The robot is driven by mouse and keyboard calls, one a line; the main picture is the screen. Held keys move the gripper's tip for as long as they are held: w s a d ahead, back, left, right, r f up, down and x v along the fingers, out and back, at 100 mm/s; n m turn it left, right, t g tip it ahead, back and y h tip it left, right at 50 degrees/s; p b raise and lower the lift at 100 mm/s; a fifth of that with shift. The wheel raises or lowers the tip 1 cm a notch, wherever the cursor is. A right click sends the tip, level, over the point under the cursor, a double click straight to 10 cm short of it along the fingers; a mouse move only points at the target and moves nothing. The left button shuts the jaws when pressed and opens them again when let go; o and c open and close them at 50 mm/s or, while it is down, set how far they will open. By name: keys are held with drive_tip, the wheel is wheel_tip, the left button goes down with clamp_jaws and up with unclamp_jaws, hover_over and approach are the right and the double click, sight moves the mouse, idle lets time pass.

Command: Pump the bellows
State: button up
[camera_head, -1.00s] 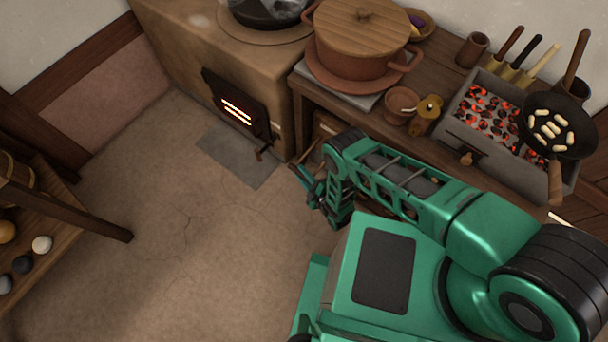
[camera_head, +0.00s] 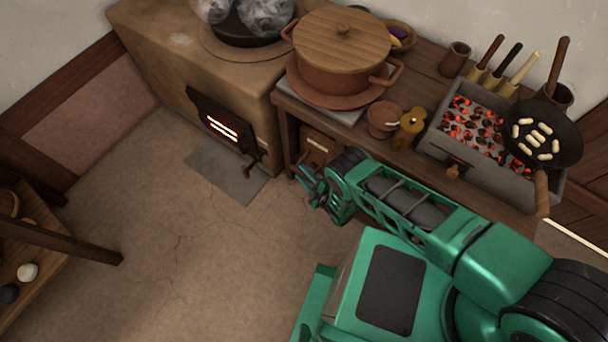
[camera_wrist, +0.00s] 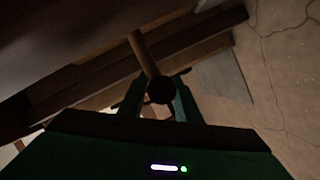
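My gripper (camera_head: 308,186) is low in front of the counter, just right of the stove's firebox. Its fingers look spread. In the wrist view my gripper (camera_wrist: 158,88) has a round wooden handle (camera_wrist: 144,55) with a dark rounded end between its two fingers. I cannot tell whether the fingers touch it. The handle comes out from the dark space under the counter and may belong to the bellows. The body of the bellows cannot be made out clearly; a wooden box-like part (camera_head: 318,146) shows under the counter, partly hidden by my arm.
The stove (camera_head: 190,55) with a glowing firebox (camera_head: 222,127) stands left of the counter. A lidded pot (camera_head: 340,60), a clay cup (camera_head: 384,118) and a coal grill (camera_head: 476,122) with a pan (camera_head: 543,135) stand above my arm. The floor at left is open, up to a shelf (camera_head: 40,265).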

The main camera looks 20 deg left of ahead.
drive_tip(key=shift+o, duration=0.5)
drive_tip(key=v, duration=1)
drive_tip(key=shift+s+d, duration=0.25)
drive_tip(key=shift+d, duration=0.1)
